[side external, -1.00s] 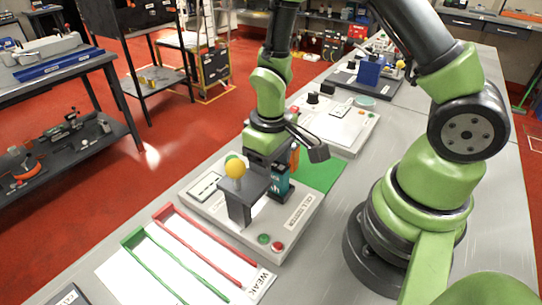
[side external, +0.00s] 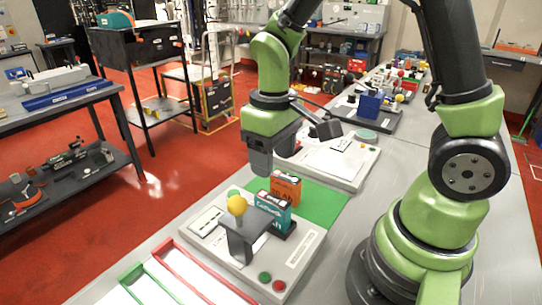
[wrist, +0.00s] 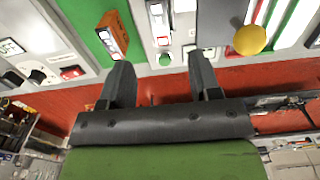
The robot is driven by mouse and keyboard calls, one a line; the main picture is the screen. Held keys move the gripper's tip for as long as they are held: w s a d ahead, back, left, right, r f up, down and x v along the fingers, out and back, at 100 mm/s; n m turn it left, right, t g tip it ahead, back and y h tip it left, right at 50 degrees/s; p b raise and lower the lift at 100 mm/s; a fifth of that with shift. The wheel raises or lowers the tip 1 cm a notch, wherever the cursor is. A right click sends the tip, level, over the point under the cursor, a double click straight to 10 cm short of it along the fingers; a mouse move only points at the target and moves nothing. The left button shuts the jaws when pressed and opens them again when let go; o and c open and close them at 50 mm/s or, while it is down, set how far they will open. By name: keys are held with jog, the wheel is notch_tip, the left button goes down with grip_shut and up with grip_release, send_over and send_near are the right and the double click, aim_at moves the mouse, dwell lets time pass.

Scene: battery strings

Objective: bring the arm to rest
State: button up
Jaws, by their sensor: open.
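My gripper (side external: 260,160) hangs above the bench, pointing down, just behind and above the cell tester (side external: 300,255). In the wrist view its two fingers (wrist: 160,75) are apart with nothing held between them. A teal battery (side external: 272,208) stands upright at the tester, beside the dark bracket with the yellow ball (side external: 237,204). An orange battery (side external: 286,187) stands behind it by the green mat (side external: 322,205). The orange battery (wrist: 113,36) and yellow ball (wrist: 250,40) also show in the wrist view.
A tray with red rails (side external: 190,270) and green rails (side external: 135,276) lies in front of the tester. Another light panel (side external: 340,160) and a blue block (side external: 369,105) stand farther back.

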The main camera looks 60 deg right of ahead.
jog(key=s+a+r+m+t+y, duration=0.1)
jog(key=s+r+m+t+y, duration=0.1)
jog(key=s+r+m+t, duration=0.2)
jog(key=s+r+t, duration=0.3)
jog(key=s+r, duration=0.3)
jog(key=r, duration=0.4)
jog(key=shift+s+r, duration=0.15)
jog(key=shift+s, duration=0.15)
